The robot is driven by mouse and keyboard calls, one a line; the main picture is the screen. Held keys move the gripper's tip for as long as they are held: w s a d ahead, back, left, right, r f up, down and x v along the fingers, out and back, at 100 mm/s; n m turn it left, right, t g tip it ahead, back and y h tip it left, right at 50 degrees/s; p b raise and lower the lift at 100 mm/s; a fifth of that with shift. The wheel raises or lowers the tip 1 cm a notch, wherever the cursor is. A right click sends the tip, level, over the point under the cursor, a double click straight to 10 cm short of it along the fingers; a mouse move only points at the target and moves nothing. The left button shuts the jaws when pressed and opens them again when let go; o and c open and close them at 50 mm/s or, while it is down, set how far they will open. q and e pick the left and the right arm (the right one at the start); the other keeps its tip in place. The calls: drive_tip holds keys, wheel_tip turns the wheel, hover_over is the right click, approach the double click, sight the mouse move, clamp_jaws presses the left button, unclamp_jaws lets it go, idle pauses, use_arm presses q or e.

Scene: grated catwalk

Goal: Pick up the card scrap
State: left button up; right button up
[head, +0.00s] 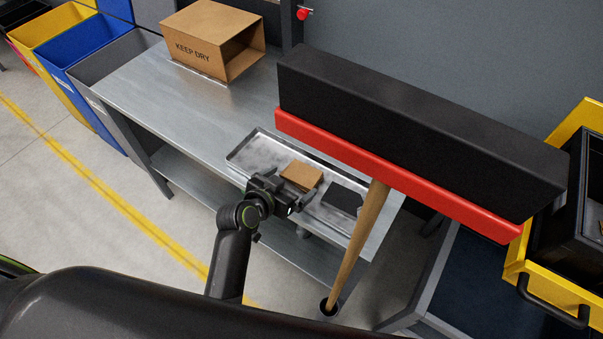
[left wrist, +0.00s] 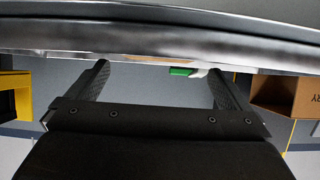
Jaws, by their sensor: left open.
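The card scrap (head: 303,174) is a small brown piece lying in a shallow grey metal tray (head: 252,148) on the steel bench. My left gripper (head: 290,186) is open beside the near side of the scrap, at the tray's near edge. From this angle I cannot tell whether it touches the scrap. In the left wrist view the two fingers (left wrist: 158,80) stand apart with nothing held between them, and a metal edge runs across the top. My right gripper is not in view.
A dark flat piece (head: 342,198) lies in the tray right of the scrap. A large broom head (head: 420,125) with red base and wooden handle (head: 358,245) blocks the right side. A KEEP DRY box (head: 200,55) stands at the bench's back left. Bench left of the tray is clear (head: 170,95).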

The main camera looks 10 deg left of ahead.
sight(301, 173)
use_arm(q)
drive_tip(key=shift+w+d, duration=0.15)
drive_tip(key=shift+w, duration=0.25)
drive_tip(key=shift+p+x, duration=0.45)
drive_tip(key=shift+x, duration=1.6)
drive_tip(key=c, duration=0.8)
drive_tip(key=shift+r, duration=0.1)
